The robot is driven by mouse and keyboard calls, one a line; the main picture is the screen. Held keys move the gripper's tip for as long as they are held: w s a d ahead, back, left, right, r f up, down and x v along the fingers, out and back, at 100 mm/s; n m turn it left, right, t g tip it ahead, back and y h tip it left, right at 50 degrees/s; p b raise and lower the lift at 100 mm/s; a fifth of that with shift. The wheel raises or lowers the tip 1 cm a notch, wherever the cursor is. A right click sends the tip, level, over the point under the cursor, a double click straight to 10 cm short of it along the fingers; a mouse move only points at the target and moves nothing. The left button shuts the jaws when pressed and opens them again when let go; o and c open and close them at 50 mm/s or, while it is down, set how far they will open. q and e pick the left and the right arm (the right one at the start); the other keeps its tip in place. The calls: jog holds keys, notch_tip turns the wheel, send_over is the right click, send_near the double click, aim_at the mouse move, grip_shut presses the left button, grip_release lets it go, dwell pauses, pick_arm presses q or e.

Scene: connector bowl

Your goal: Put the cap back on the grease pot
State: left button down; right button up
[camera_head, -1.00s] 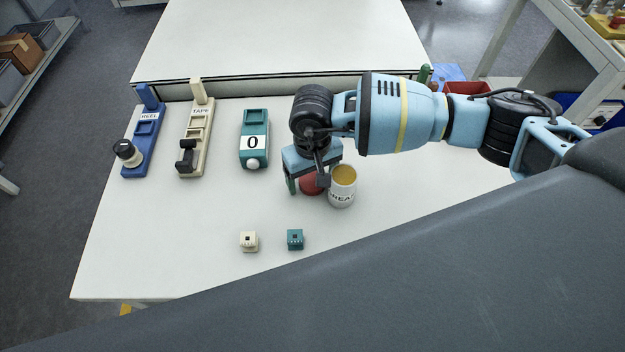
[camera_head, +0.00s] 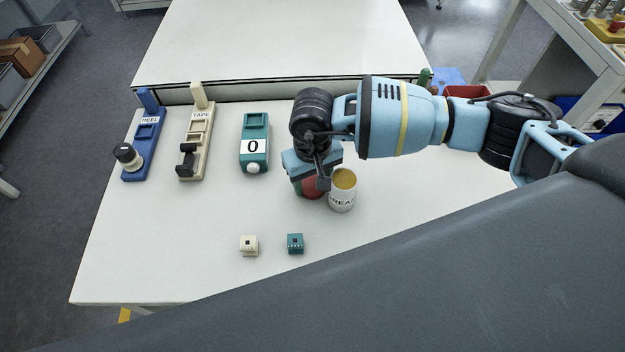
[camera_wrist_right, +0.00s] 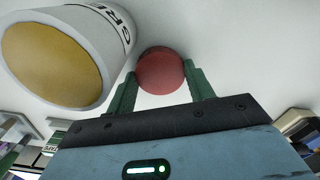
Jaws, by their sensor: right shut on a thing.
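The grease pot (camera_head: 342,191) is a white cylinder with dark lettering, standing uncapped on the table with yellow-brown grease showing at its top. In the right wrist view the pot (camera_wrist_right: 62,50) fills the upper left. The red round cap (camera_head: 313,187) is just left of the pot, partly hidden by my right gripper in the head view. My right gripper (camera_head: 309,190) points down beside the pot and is shut on the cap. In the right wrist view the cap (camera_wrist_right: 160,70) sits between the two green fingers. My left gripper is not in view.
A blue reel holder (camera_head: 143,140), a cream tape holder (camera_head: 196,140) and a teal block marked 0 (camera_head: 255,143) stand at the left back. A small cream cube (camera_head: 249,246) and a teal cube (camera_head: 295,243) lie in front. The table (camera_head: 180,240) is clear at front left.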

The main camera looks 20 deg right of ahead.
aim_at(312, 184)
notch_tip(312, 184, up, 18)
jog(key=shift+b, duration=0.45)
